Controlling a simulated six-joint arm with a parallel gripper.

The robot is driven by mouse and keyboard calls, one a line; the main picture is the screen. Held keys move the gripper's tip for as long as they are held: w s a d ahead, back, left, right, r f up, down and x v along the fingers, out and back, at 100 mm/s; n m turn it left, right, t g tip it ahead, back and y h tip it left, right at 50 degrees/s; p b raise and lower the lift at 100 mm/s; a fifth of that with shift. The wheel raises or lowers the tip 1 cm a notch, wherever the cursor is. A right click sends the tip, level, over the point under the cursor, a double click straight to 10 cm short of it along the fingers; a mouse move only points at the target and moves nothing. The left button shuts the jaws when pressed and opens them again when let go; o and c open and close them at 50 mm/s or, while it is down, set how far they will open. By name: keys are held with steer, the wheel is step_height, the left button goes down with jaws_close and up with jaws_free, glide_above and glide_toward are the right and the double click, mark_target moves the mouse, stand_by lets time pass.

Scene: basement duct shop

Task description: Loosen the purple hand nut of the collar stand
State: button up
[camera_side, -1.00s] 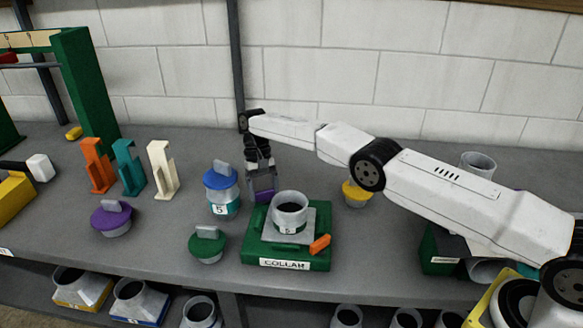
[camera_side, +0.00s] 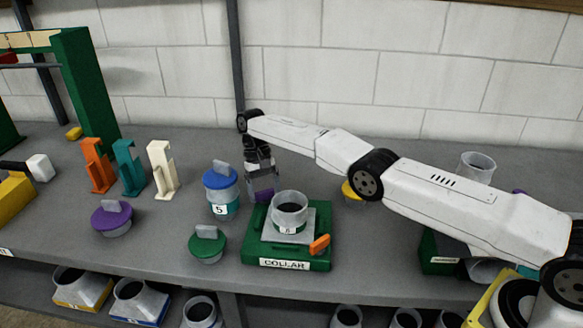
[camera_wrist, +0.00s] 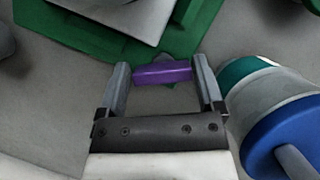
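The purple hand nut (camera_wrist: 162,73) is a bar-shaped piece at the edge of the green collar stand (camera_wrist: 75,38). In the side view, the stand (camera_side: 255,254) is a green block labelled COLLAR, with a grey collar (camera_side: 289,210) upright on top. My gripper (camera_wrist: 160,68) is open at the back left of the stand, with one finger beyond each end of the purple bar. A narrow gap shows at the left finger; contact at the right finger is unclear. In the side view, my gripper (camera_side: 262,192) partly hides the nut.
A blue-lidded canister (camera_side: 221,196) stands close to my gripper's left; it also shows in the wrist view (camera_wrist: 285,125). A green-lidded piece (camera_side: 207,246) and an orange lever (camera_side: 319,245) are nearby. A yellow-lidded piece (camera_side: 350,192) is behind the stand, partly under my arm.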

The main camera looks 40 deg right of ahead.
mark_target(265, 191)
steer(key=shift+o, duration=0.3)
steer(key=shift+w+r, duration=0.1)
steer(key=shift+r, duration=0.05)
steer(key=shift+r, duration=0.65)
steer(key=shift+s+r, duration=0.25)
steer(key=shift+r, duration=0.85)
steer(key=shift+s+d+r, duration=0.3)
steer(key=shift+s+r, duration=1.25)
steer(key=shift+s, duration=0.7)
steer(key=shift+s+d+r, duration=0.35)
steer(key=shift+s+r, duration=1.15)
steer(key=shift+s, duration=0.75)
steer(key=shift+s+d+r, duration=0.3)
steer(key=shift+s+r, duration=1.25)
steer(key=shift+s, duration=0.7)
